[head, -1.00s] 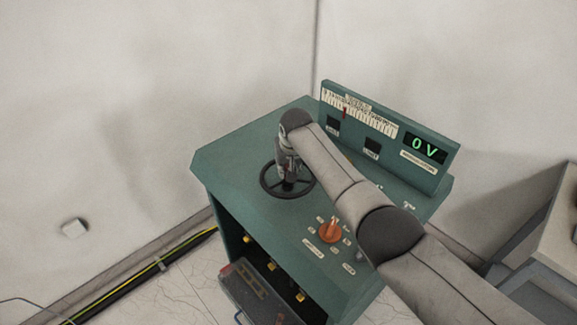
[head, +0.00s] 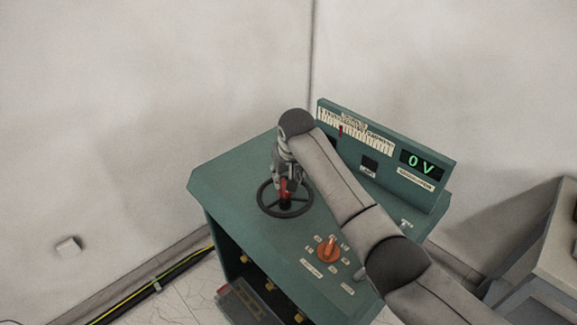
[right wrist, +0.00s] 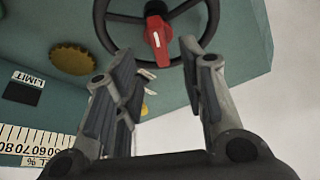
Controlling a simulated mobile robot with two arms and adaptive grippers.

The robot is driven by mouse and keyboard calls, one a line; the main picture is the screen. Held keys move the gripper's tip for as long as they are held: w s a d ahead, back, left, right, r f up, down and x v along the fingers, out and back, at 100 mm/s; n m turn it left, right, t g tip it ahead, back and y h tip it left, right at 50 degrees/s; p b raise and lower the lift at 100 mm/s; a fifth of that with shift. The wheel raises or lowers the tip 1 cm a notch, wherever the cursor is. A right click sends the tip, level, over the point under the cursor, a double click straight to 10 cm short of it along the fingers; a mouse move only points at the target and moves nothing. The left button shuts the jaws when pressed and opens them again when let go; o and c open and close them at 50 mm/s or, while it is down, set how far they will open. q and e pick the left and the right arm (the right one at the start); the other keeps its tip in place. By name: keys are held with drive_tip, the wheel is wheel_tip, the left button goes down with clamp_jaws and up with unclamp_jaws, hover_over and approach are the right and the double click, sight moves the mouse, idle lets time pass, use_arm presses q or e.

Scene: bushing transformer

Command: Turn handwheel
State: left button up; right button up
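The black handwheel (head: 285,214) lies on the top of the green console. A red knob with a white pointer mark (right wrist: 157,32) sits at its hub, and the red also shows in the head view (head: 286,188). My right gripper (head: 287,181) is over the wheel, pointing down. In the right wrist view its fingers (right wrist: 165,68) are spread and empty, with the red knob beyond the gap between the tips. The wheel's far part is cut off at the frame's top. My left gripper is not in view.
The green console (head: 225,180) carries an orange selector knob (head: 328,248), a scale and a display (head: 422,164) reading 0 V. A grey bench (head: 545,230) stands at right; walls are behind.

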drive_tip(key=v, duration=0.5)
drive_tip(key=shift+s+r, duration=0.1)
drive_tip(key=shift+r, duration=0.1)
